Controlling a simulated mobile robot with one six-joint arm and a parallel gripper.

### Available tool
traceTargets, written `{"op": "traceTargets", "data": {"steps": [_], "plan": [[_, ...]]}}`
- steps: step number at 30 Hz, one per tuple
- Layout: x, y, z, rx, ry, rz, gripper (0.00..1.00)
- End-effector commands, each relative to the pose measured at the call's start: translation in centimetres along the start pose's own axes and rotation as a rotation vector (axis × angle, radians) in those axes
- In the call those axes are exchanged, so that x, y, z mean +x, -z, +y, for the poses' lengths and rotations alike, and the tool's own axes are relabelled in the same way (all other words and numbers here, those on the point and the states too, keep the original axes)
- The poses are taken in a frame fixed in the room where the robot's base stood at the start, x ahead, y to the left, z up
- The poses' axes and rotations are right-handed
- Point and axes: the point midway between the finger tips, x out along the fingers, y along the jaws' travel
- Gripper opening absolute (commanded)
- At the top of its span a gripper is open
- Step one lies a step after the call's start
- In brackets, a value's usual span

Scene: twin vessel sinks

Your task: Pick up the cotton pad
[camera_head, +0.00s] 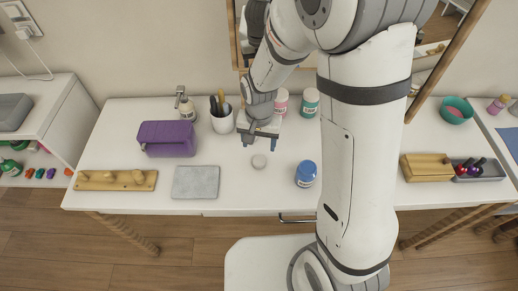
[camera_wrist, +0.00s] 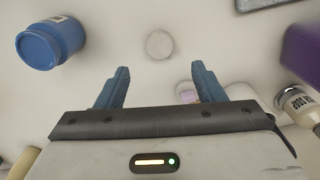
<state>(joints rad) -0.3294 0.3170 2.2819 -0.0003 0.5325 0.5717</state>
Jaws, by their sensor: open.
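The cotton pad (camera_head: 259,161) is a small, pale round disc lying flat on the white counter, in front of my gripper in the head view. In the wrist view the cotton pad (camera_wrist: 159,44) lies beyond the fingertips, about centred between their lines. My gripper (camera_head: 259,142) hangs over the counter behind the pad. Its two blue fingers (camera_wrist: 158,70) are spread apart with nothing between them. The pad is in full view in both pictures and is not touched.
A blue jar (camera_head: 306,174) stands to the pad's right and a grey mat (camera_head: 196,182) lies to its left. A purple box (camera_head: 167,139), a brush cup (camera_head: 221,120), and pink (camera_head: 281,102) and teal (camera_head: 309,102) jars stand behind. The counter around the pad is clear.

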Motion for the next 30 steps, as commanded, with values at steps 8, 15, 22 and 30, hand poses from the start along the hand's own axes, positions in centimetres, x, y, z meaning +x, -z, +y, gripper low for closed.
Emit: {"op": "traceTargets", "data": {"steps": [8, 15, 22, 30], "plan": [[2.8, -0.1, -0.6, 0.012, -0.008, -0.012, 0.62], [4.9, -0.1, -0.3, 0.011, -0.008, -0.012, 0.62], [7.9, 0.0, 0.0, 0.009, -0.008, -0.012, 0.62], [9.0, 0.1, -0.1, 0.009, -0.005, -0.008, 0.62]]}}
